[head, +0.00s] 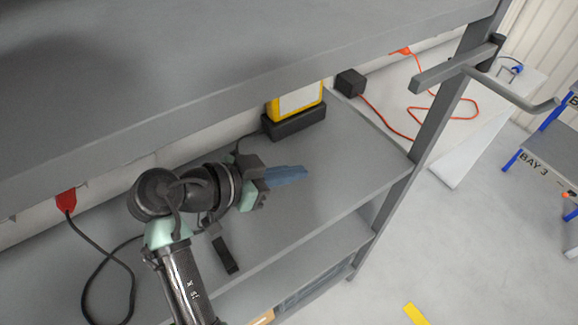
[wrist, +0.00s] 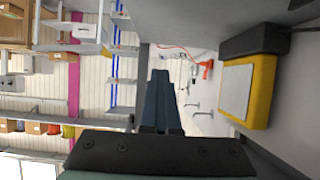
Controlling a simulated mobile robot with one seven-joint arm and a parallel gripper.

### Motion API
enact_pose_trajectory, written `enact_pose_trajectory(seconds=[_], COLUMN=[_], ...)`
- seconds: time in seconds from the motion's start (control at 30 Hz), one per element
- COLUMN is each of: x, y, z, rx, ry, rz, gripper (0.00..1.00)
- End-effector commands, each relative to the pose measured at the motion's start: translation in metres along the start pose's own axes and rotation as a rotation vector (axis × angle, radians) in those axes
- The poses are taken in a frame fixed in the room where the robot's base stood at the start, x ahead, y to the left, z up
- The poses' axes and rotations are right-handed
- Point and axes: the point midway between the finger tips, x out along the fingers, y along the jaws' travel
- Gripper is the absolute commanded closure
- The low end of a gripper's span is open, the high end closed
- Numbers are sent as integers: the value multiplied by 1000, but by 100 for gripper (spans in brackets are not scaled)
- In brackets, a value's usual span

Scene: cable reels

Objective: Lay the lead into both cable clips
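My gripper (head: 287,174) reaches over the grey shelf from the left, pointing right. Its blue-grey fingers lie together with nothing seen between them; they also show in the wrist view (wrist: 161,100). A black lead (head: 86,285) hangs in a loop at the left below a red plug (head: 66,201). I cannot tell which lead is meant. Small grey hooked pieces (wrist: 190,86) show in the wrist view; I cannot tell whether they are the clips.
A yellow device (head: 297,99) on a black base (head: 294,123) stands behind my gripper. A black block (head: 350,83) is farther right. The upper shelf (head: 240,75) hangs over the arm. A grey bar handle (head: 510,88) juts from the upright.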

Motion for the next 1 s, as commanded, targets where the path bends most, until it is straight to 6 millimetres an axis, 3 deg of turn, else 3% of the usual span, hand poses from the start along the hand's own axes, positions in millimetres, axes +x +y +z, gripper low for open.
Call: enact_pose_trajectory(seconds=[0.27, 0.47, 0.67, 0.87, 1.0], x=[0, 0, 0, 0, 0], y=[0, 0, 0, 0, 0], z=[0, 0, 0, 0, 0], rx=[0, 0, 0, 0, 0], ry=[0, 0, 0, 0, 0], rz=[0, 0, 0, 0, 0], gripper=[100, 68, 68, 33, 30])
